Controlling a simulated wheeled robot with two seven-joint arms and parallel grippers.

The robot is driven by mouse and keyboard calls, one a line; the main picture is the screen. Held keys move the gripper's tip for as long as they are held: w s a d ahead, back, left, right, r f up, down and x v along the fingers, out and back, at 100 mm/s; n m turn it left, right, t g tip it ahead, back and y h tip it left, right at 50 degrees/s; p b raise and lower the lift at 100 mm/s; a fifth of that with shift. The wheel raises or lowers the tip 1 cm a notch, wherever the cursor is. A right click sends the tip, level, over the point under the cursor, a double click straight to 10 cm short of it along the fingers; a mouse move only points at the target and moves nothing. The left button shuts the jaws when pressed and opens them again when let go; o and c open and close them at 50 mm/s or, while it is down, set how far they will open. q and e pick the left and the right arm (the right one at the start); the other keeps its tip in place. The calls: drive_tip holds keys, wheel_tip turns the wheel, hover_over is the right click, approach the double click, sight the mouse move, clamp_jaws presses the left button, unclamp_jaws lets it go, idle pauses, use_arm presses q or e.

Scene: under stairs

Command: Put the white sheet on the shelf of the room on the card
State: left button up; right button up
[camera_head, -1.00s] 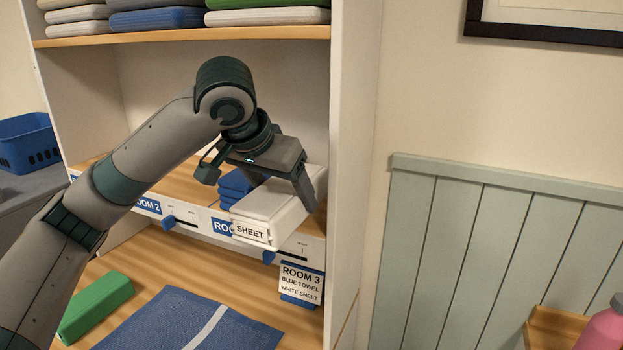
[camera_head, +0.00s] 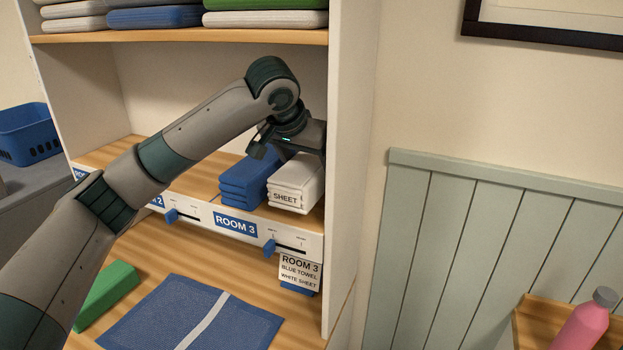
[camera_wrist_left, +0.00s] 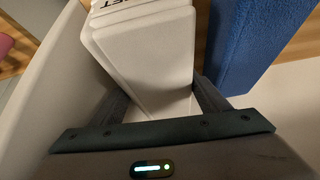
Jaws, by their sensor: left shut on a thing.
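The white sheet (camera_head: 296,185), folded with a "SHEET" label, is on the shelf (camera_head: 195,190) at its right end, above the ROOM 3 label (camera_head: 236,224). The card (camera_head: 300,272) hanging below reads ROOM 3, blue towel, white sheet. A folded blue towel (camera_head: 246,182) sits just left of the sheet. My left gripper (camera_head: 300,150) is behind and above the sheet, its fingertips hidden in the head view. In the left wrist view my left gripper (camera_wrist_left: 170,105) has its fingers on both sides of the white sheet (camera_wrist_left: 145,55), shut on it. The blue towel (camera_wrist_left: 255,40) is beside it.
The cabinet's right wall (camera_head: 340,120) stands close beside the sheet. Blue sliders (camera_head: 269,246) stick out from the shelf edge. A blue mat (camera_head: 190,315) and a green block (camera_head: 106,295) lie on the lower surface. Folded linens (camera_head: 265,18) fill the upper shelf.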

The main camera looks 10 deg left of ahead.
use_arm(q)
drive_tip(key=shift+w+d+r, duration=0.1)
drive_tip(key=shift+w+r, duration=0.1)
drive_tip(key=shift+w, duration=0.15)
wheel_tip(320, 180, down, 3)
drive_tip(key=shift+r+p, duration=0.1)
drive_tip(key=shift+p, duration=1.05)
drive_tip(key=shift+f, duration=0.45)
drive_tip(key=o, duration=1.4)
drive_tip(key=shift+f, duration=0.15)
